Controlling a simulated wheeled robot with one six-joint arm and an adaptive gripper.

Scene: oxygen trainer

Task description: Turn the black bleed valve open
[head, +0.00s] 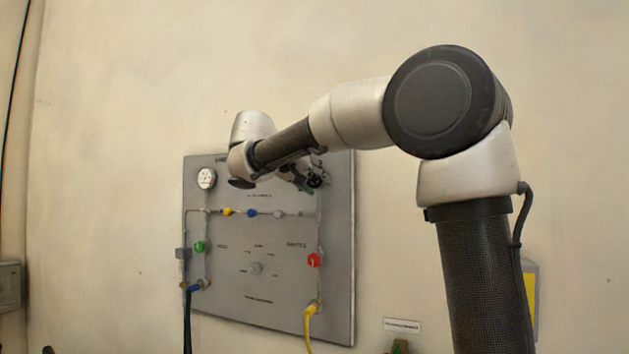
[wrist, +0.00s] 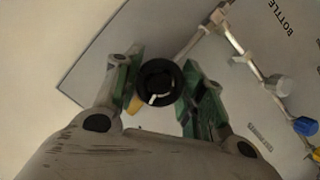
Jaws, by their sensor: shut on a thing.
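The black bleed valve (wrist: 160,83) is a round black knob with a white mark, near the upper middle of the wrist view. My gripper (wrist: 160,88) has one finger on each side of it and is shut on the knob. In the head view my gripper (head: 313,178) is at the upper right part of the grey panel (head: 335,240). The valve is hard to make out there, among the dark fingers. The white mark on the knob points to the lower left in the wrist view.
A pipe with yellow, blue and grey knobs runs below my gripper. A yellow hose (head: 308,322) hangs at the lower right.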

